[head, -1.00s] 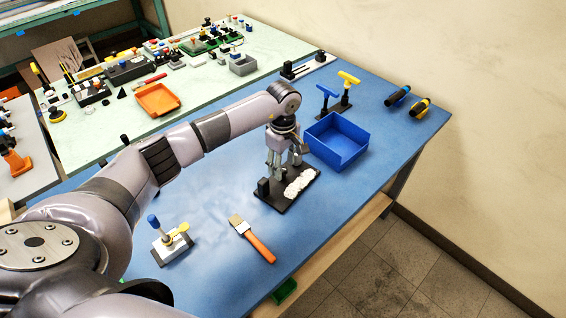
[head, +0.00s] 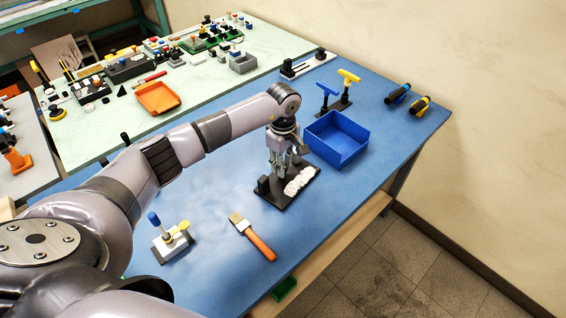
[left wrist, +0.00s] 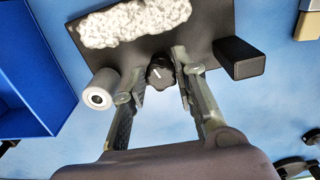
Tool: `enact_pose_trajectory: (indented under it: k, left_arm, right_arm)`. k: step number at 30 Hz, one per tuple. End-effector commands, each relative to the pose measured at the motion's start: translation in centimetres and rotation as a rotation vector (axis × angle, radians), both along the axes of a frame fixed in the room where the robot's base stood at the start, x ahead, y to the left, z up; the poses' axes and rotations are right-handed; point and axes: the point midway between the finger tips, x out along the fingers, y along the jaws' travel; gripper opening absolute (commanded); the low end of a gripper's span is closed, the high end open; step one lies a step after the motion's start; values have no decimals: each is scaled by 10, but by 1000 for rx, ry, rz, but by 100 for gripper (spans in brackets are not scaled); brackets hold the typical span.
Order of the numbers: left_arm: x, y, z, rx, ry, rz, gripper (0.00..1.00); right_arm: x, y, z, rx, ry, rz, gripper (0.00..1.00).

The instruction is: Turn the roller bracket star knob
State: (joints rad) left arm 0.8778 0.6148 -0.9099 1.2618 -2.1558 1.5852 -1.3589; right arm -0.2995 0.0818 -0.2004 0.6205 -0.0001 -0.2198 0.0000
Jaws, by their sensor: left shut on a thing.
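The star knob (left wrist: 160,73) is black with a white mark and sits at the edge of the dark bracket plate (left wrist: 200,22) in the left wrist view. My left gripper (left wrist: 161,82) is shut on the knob, with one finger on each side of it. In the head view my left gripper (head: 282,172) points down at the plate (head: 274,200) and hides the knob. A grey-white roller (left wrist: 97,92) is beside the knob in the left wrist view. White lumpy material (head: 299,182) lies on the plate. My right gripper is not in view.
A blue open bin (head: 337,140) stands close to the right of the bracket. A brush with an orange handle (head: 258,243) and a small fixture with a blue-topped post (head: 170,240) lie nearer. Blue table is clear left of the bracket.

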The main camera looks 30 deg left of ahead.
Motion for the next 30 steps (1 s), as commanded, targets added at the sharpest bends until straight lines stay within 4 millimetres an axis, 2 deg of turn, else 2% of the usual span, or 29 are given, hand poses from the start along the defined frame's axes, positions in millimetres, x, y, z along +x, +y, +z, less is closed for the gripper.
enact_pose_trajectory:
  k: [3,14,20,30]
  left_arm:
    - [0,0,0,0,-1,0,0]
    - [1,1,0,1,-2,51,0]
    - [1,1,-1,1,-2,170,0]
    - [3,1,-2,1,-2,479,0]
  right_arm:
    - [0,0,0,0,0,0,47]
    - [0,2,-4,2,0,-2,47]
    - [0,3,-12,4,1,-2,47]
    - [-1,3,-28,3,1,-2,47]
